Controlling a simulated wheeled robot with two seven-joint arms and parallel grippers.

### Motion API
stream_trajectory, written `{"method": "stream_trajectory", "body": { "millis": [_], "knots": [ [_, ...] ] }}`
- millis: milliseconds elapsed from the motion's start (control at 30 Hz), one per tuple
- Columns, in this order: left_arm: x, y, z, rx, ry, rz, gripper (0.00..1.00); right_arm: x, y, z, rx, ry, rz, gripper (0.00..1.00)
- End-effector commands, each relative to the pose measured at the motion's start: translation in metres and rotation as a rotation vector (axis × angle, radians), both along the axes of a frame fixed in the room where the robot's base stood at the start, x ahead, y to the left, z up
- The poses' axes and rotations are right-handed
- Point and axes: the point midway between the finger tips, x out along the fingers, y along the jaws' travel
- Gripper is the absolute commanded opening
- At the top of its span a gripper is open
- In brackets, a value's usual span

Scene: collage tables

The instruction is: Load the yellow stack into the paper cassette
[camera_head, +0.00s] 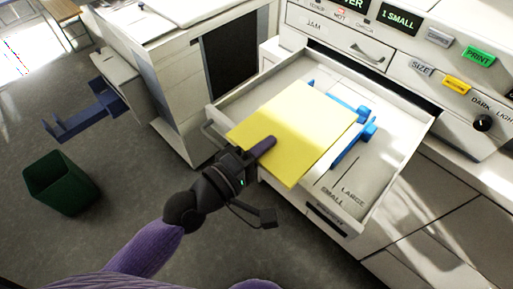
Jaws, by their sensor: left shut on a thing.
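The yellow stack (299,125) is a flat sheet-like block in the head view, over the left part of the open paper cassette (395,150). Its near corner reaches across the drawer's front edge. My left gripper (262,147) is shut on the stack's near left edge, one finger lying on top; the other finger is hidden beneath. Blue guides (366,127) stand in the cassette just right of the stack and are partly covered by it. I cannot tell whether the stack rests on the cassette floor. My right gripper is not in view.
The copier's panel with a green PRINT button (478,57) rises behind the cassette. A white cabinet (180,95) stands to the left. A dark green bin (62,183) is on the floor at far left, below a blue tray (85,115). The cassette's right side is clear.

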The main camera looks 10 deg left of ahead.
Motion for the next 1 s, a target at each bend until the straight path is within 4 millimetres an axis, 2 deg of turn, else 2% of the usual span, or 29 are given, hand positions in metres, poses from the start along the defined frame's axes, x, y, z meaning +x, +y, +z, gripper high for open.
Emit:
{"method": "stream_trajectory", "body": {
  "millis": [400, 600, 967, 1000],
  "knots": [
    [0.045, -0.033, -0.040, -0.001, 0.000, 0.001, 0.00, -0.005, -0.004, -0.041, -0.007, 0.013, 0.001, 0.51],
    [0.044, -0.032, -0.060, 0.000, -0.001, 0.001, 0.00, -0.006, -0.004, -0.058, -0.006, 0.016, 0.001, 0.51],
    [0.044, -0.032, -0.061, 0.000, -0.002, 0.001, 0.00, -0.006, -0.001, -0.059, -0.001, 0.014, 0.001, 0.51],
    [0.043, -0.032, -0.061, 0.000, -0.002, 0.001, 0.24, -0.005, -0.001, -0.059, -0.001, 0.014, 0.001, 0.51]
  ]
}}
